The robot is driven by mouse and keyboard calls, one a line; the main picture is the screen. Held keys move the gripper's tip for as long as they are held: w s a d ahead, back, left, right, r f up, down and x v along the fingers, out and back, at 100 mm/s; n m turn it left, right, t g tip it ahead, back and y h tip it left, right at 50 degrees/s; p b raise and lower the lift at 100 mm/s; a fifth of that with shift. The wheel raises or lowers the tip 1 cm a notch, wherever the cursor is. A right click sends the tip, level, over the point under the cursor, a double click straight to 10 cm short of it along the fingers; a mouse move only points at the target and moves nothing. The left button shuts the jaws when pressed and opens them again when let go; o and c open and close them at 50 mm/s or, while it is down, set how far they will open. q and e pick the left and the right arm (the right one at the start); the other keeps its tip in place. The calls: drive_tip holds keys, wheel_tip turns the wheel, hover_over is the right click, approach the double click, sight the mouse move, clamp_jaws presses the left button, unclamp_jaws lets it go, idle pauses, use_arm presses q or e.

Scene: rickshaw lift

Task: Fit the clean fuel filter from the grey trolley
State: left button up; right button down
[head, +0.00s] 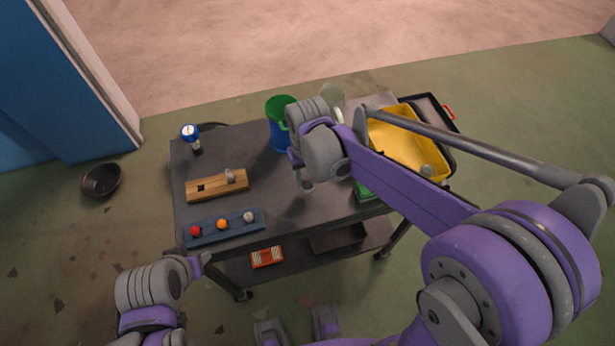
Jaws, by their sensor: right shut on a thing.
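The grey trolley (262,172) stands in front of me. My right gripper (303,176) hangs over the middle of its top, shut on a small grey part (307,186), which may be a fuel filter; the wrist hides much of it. A wooden block (216,187) lies on the left of the top, with one dark empty slot and a small grey piece (230,176) standing at its right. Another small grey piece (427,170) lies in the yellow tray (398,143). My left gripper (198,264) is low at the trolley's front left, apart from it; its jaws are unclear.
A blue strip (212,230) with red, orange and grey knobs lies along the front edge. A blue bin with a green rim (281,136), a blue-and-white can (190,138) and a pale container (332,97) stand farther back. A black bowl (101,180) is on the floor.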

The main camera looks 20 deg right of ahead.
sight(307, 175)
drive_tip(key=shift+r+p, duration=1.1)
drive_tip(key=shift+r, duration=0.95)
drive_tip(key=w+d+f, duration=0.1)
drive_tip(key=w+d, duration=0.1)
drive_tip(key=w, duration=0.2)
drive_tip(key=w+d+f, duration=0.1)
drive_tip(key=w+d, duration=0.1)
drive_tip(key=w, duration=0.1)
drive_tip(key=w+d+f, duration=0.2)
drive_tip(key=w, duration=0.2)
drive_tip(key=shift+w+d, duration=0.2)
drive_tip(key=shift+w, duration=0.15)
drive_tip(key=shift+w+d, duration=0.1)
